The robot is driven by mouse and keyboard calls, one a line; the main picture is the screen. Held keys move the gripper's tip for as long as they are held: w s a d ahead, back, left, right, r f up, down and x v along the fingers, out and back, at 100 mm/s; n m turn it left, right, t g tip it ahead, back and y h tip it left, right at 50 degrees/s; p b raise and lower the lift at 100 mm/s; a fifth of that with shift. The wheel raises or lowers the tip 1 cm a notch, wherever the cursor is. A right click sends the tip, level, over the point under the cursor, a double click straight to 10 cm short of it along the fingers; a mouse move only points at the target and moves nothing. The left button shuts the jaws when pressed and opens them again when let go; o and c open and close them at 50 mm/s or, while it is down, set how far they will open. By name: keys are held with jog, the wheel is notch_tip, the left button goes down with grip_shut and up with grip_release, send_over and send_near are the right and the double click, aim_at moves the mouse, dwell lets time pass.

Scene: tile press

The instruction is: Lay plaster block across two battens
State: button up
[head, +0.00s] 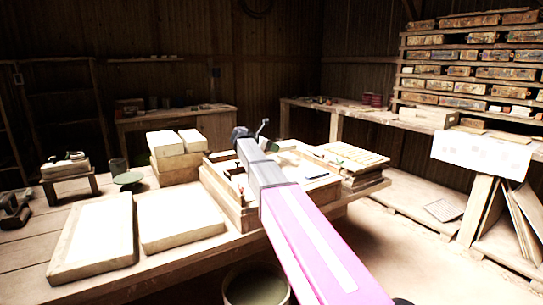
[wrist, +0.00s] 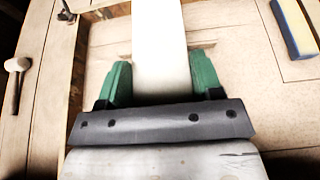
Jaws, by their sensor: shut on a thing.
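In the wrist view a smooth white plaster block (wrist: 160,45) lies between the two green fingers of my gripper (wrist: 160,82). The fingers are shut on its sides, and it extends away past the top edge of the picture. Its near end is hidden by the dark gripper plate. Short pale wooden edges show beside the block just beyond the fingers; I cannot tell whether these are battens or whether the block touches them. In the head view my gripper (head: 258,143) is over the wooden frame on the workbench, and the block is not clearly visible.
The workbench (head: 215,257) carries two pale slabs (head: 95,235) at left, stacked blocks (head: 168,163) behind, and stacked boards (head: 350,158) at right. The wrist view shows a mallet (wrist: 17,66) at left and a blue-and-yellow block (wrist: 295,28) at right. A bucket (head: 256,288) stands below the bench.

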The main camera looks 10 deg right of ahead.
aim_at(271, 154)
jog(key=shift+f, duration=1.95)
jog(key=shift+f, duration=0.2)
jog(key=shift+f, duration=0.2)
jog(key=shift+s+f, duration=0.15)
jog(key=shift+f, duration=0.2)
jog(key=o, duration=1.2)
jog(key=shift+s+f, duration=0.1)
jog(key=shift+r, duration=0.2)
jog(key=v, duration=0.8)
jog(key=r+v, duration=0.1)
jog(key=v, duration=0.3)
jog(key=shift+w+r, duration=0.1)
jog(key=shift+w, duration=0.15)
